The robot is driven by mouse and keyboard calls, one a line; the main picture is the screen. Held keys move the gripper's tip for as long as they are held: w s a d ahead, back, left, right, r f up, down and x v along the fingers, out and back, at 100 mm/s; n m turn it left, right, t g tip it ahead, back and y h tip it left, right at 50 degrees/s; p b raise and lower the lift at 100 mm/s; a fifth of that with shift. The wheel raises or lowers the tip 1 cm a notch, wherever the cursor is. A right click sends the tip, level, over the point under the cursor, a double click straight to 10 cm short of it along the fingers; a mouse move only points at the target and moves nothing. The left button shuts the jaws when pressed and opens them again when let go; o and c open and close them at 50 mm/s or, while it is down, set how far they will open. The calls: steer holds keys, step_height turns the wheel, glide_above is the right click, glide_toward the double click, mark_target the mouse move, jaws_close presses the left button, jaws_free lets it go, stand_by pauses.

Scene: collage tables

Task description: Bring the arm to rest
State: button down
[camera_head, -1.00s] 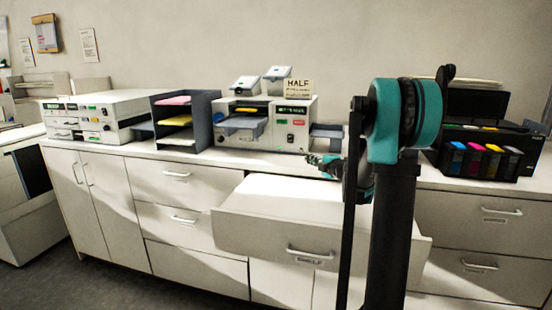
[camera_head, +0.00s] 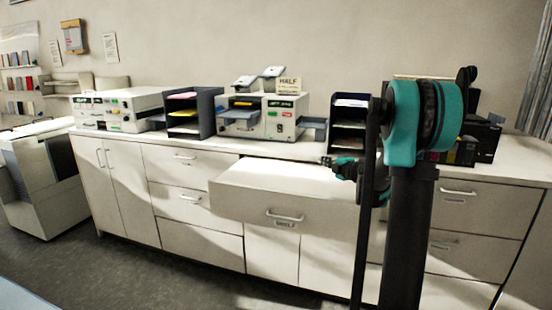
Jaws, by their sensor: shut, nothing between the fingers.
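My arm, black with teal joints, stands upright at the right of the head view. My gripper (camera_head: 331,163) shows small beside the dark arm link, above the right part of the pulled-out drawer. It is shut and holds nothing that I can see. The link in front hides part of the wrist. The drawer (camera_head: 240,205) stands open with a flat pale top, and the gripper appears apart from it.
A long white cabinet row (camera_head: 190,235) runs across the view. On it are a printer labelled HALF (camera_head: 262,118), a dark tray rack (camera_head: 208,112), another machine (camera_head: 115,108) and a dark shelf unit (camera_head: 345,130). Grey floor (camera_head: 150,270) in front is clear.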

steer(key=s+d+r+m+t+h, duration=0.4)
steer(key=s+d+r+m+h, duration=0.3)
steer(key=m, duration=0.3)
steer(key=s+d+f+m+g+h, duration=0.1)
steer(key=s+f+m+h, duration=0.1)
steer(key=s, duration=0.1)
steer(key=s+d+f+m+g+h, duration=0.1)
steer(key=s+f+m, duration=0.2)
steer(key=s+d+f+m+g+h, duration=0.2)
steer(key=s, duration=0.2)
steer(key=shift+f+m+h, duration=0.3)
steer(key=shift+f+m, duration=0.05)
steer(key=shift+m, duration=0.05)
steer(key=s+a+f+m+g+y, duration=0.1)
steer(key=s+a+f+g, duration=0.2)
steer(key=s+f, duration=0.4)
steer(key=s+a+f+m+g+y, duration=0.2)
steer(key=s+a+f+g, duration=0.2)
steer(key=s+f, duration=0.3)
steer(key=s+a+f+m+g+y, duration=0.1)
steer(key=s+a+f+g+y, duration=0.1)
steer(key=s+f, duration=0.6)
steer(key=s+a+g, duration=0.1)
steer(key=s+a, duration=0.1)
steer(key=s, duration=0.5)
steer(key=shift+a+m+g, duration=0.25)
steer(key=shift+m+g, duration=0.05)
steer(key=shift+g, duration=0.1)
steer(key=shift+w+r, duration=0.1)
